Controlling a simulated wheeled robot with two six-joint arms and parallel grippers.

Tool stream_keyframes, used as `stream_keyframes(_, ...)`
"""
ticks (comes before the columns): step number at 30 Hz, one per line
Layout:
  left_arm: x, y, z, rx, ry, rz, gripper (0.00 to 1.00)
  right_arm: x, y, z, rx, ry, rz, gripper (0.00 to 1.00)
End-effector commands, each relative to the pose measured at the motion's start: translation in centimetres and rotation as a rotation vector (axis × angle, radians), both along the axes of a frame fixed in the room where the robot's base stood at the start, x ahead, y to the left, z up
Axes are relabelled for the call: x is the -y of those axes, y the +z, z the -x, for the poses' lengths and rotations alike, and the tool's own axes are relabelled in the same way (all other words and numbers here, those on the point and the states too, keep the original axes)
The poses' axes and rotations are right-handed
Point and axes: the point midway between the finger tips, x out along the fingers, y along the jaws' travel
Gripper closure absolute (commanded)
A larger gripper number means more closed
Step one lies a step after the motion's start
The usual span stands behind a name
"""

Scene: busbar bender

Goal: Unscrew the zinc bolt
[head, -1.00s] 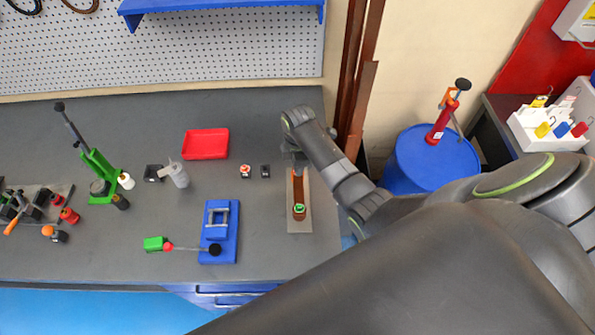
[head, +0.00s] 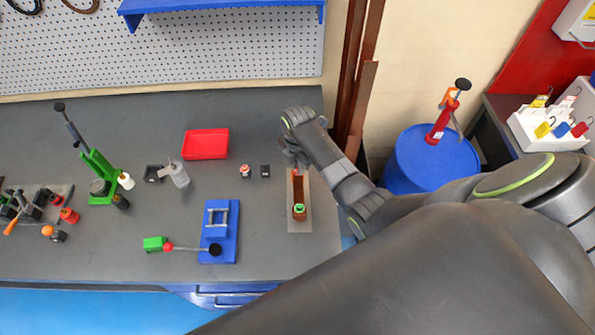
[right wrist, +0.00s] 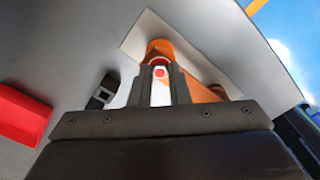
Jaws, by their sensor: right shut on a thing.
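A grey plate (head: 301,224) lies on the bench near its right end and carries a copper-coloured busbar (head: 298,188). A green-topped bolt (head: 299,208) stands at the near end of the busbar. My right gripper (head: 299,164) is at the far end, pointing down. In the right wrist view, my right gripper (right wrist: 160,80) is shut on a small pale piece with a red ring, which I take as the zinc bolt (right wrist: 159,72). The copper part (right wrist: 160,48) shows just beyond the fingertips. The fingers hide most of the bolt. My left gripper is not in view.
Two small black blocks (head: 265,171) stand left of the plate, one with a red-white top (head: 245,171). A red tray (head: 206,144), a blue fixture (head: 218,235) and a green press (head: 99,175) are further left. A blue drum (head: 430,165) stands off the bench's right end.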

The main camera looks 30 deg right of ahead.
Motion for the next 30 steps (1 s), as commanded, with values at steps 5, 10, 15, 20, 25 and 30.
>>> stream_keyframes(5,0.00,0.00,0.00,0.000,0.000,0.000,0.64,0.01,0.02,-0.03,0.000,0.192,0.000,1.00)
stream_keyframes(10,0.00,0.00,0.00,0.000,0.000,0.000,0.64,0.02,0.02,-0.05,0.000,0.372,0.000,1.00)
stream_keyframes(15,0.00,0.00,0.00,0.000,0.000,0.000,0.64,0.02,0.03,-0.05,0.000,0.452,0.000,1.00)
stream_keyframes(20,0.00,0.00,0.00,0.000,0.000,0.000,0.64,0.02,0.02,-0.05,0.000,0.455,0.000,1.00)
stream_keyframes(25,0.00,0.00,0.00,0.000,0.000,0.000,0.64,0.02,0.02,-0.05,0.000,0.453,0.000,0.75)
stream_keyframes(30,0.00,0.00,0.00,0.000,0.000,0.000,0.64,0.01,0.02,-0.03,0.000,0.453,0.000,0.75)
